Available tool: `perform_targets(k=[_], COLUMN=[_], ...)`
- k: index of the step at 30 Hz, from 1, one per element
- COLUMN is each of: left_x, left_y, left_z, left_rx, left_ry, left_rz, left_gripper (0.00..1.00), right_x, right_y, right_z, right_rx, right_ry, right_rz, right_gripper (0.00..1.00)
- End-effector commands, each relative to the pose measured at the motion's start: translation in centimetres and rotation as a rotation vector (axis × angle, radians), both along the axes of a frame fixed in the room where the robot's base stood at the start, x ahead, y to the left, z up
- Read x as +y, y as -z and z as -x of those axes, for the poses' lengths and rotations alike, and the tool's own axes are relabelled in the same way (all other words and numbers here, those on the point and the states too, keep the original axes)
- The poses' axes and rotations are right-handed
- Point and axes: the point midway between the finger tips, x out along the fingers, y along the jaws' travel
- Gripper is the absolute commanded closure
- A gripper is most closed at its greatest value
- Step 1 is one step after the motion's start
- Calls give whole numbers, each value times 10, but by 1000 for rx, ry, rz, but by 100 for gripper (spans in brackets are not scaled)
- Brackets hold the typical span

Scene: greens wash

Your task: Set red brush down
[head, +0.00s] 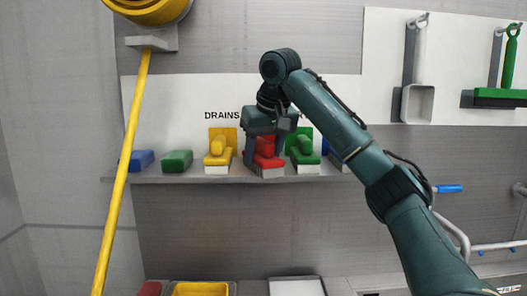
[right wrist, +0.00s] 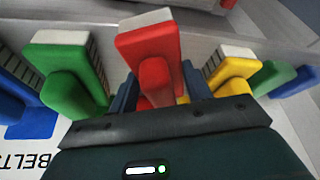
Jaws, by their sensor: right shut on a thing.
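The red brush (head: 265,160) has a red handle and block with pale bristles below. It stands upright at the wall shelf (head: 230,180), between a yellow brush (head: 218,153) and a green brush (head: 304,155). My right gripper (head: 268,150) reaches in from above and is shut on the red brush, a finger on each side of its handle. I cannot tell whether the bristles rest on the shelf. In the right wrist view the red brush (right wrist: 148,45) stands out between the dark fingers. My left gripper is not in view.
A blue brush (head: 141,160) and another green brush (head: 177,161) lie further left on the shelf. Another blue brush (head: 336,160) is partly hidden by my arm. A yellow pole (head: 120,180) crosses in front at left. Tools hang on the white board (head: 450,60) at right.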

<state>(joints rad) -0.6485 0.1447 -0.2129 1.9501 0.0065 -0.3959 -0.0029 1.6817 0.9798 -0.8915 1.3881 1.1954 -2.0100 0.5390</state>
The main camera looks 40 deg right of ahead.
Motion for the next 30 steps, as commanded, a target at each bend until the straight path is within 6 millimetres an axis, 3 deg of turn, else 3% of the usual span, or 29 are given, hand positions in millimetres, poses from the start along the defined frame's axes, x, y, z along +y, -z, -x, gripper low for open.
perform_targets(k=[3,4,11,21,30], left_x=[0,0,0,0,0], left_y=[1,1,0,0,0], left_z=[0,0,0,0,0], left_rx=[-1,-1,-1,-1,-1], left_ry=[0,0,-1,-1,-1], left_rz=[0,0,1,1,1], left_gripper=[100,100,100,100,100], right_x=[0,0,0,0,4], right_y=[2,2,2,-3,-34], right_z=[0,0,0,1,13], right_rx=[0,0,0,0,-5], right_ry=[0,0,0,-1,0], right_rz=[0,0,0,0,2], right_gripper=[65,49,30,29,29])
